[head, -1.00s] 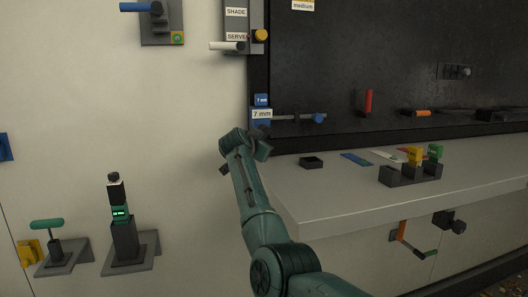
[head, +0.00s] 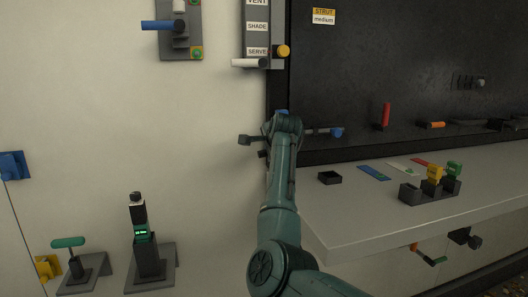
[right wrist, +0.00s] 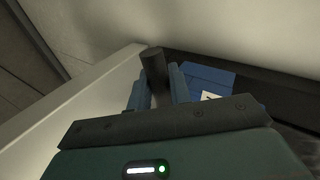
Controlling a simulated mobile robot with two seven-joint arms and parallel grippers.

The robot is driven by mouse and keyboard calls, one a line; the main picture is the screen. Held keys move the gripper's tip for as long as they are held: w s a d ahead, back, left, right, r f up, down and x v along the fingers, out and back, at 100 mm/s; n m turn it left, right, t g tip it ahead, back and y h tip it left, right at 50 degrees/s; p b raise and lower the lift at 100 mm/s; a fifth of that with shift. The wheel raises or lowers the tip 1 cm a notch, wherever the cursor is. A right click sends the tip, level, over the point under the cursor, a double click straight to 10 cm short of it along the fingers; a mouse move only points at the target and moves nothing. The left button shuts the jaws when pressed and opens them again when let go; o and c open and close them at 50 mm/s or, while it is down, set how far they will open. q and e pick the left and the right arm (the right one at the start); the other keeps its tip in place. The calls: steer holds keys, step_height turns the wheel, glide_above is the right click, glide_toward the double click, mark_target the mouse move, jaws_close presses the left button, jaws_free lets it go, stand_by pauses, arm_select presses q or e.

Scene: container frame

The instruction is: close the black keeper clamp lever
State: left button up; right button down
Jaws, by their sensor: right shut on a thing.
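The black keeper clamp lever (right wrist: 154,60) shows in the right wrist view as a dark stub standing between the two blue-grey fingers of my right gripper (right wrist: 156,88). The fingers are shut on it. In the head view my right arm reaches up to the dark panel's left edge, and its wrist hides most of the clamp. A dark stub (head: 247,140) sticks out to the left there; whether it is lever or gripper I cannot tell. A blue block (right wrist: 208,82) sits beside the right finger. My left gripper is not in view.
A grey shelf (head: 345,228) juts out right of my arm, bearing a small black tray (head: 329,177) and a rack with coloured blocks (head: 428,192). A blue-handled lever (head: 334,132) is just right of my wrist.

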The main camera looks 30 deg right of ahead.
steer(key=shift+r, duration=0.15)
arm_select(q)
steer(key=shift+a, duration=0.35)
arm_select(e)
steer(key=shift+r+m+y, duration=0.25)
steer(key=shift+m+y, duration=0.35)
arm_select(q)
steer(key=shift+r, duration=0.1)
arm_select(e)
steer(key=c, duration=1.3)
jaws_free()
steer(key=shift+c, duration=0.2)
steer(key=shift+s+r, duration=0.15)
steer(key=shift+s, duration=0.05)
arm_select(q)
steer(key=b, duration=0.1)
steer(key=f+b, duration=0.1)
steer(key=b, duration=0.1)
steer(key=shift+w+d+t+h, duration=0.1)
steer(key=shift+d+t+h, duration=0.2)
arm_select(e)
steer(key=v, duration=1.2)
steer(key=shift+s+r, duration=0.15)
steer(key=shift+s, duration=0.2)
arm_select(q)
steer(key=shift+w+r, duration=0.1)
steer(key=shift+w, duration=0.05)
arm_select(e)
steer(key=shift+a, duration=0.15)
